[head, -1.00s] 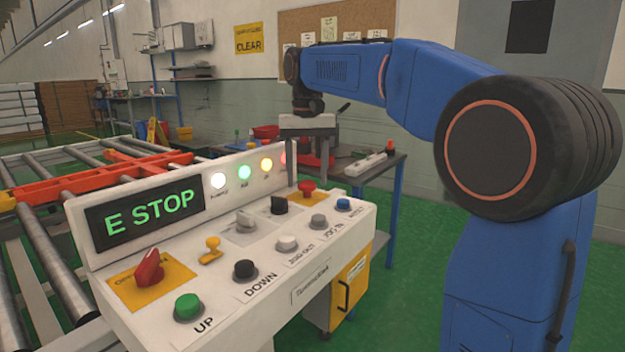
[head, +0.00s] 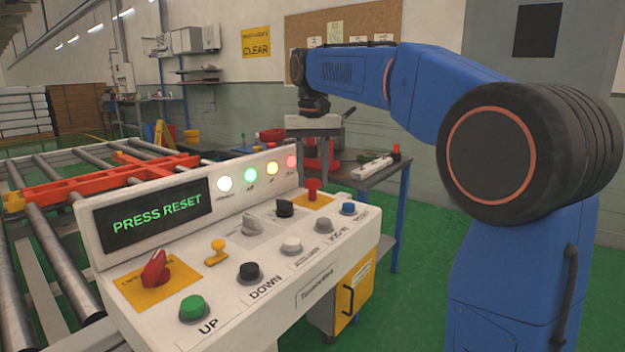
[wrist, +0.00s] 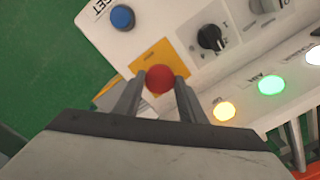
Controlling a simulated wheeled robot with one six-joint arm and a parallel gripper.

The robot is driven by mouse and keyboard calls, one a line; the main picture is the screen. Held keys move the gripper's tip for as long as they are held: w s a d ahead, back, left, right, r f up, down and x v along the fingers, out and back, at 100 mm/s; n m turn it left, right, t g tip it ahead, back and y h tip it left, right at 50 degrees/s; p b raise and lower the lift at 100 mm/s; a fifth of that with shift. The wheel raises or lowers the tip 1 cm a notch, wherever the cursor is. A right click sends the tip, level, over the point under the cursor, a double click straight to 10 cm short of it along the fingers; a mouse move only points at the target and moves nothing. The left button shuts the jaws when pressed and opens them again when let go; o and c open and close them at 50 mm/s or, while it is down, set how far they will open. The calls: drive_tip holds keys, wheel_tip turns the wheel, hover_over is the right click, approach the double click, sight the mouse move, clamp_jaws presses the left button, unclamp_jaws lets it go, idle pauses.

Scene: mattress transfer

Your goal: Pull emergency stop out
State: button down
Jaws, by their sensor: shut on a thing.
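The red emergency stop (head: 312,187) stands raised on its yellow plate at the far right of the control panel, with its stem showing. In the wrist view, its round red head (wrist: 160,78) sits between the two fingers of my gripper (wrist: 160,84). My gripper is shut on it from above; in the head view the fingers (head: 316,165) are small and partly hard to make out. The panel's display (head: 157,215) reads PRESS RESET in green.
The panel carries a blue reset button (head: 348,208), a black knob (head: 284,207), a grey switch (head: 251,224), a red rotary switch (head: 154,270) and a green UP button (head: 193,308). Several lamps glow behind them. A table (head: 385,168) stands behind the panel.

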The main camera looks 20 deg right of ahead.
sight(313, 179)
drive_tip(key=shift+r, duration=0.2)
drive_tip(key=c, duration=1.1)
unclamp_jaws()
wheel_tip(313, 179, up, 12)
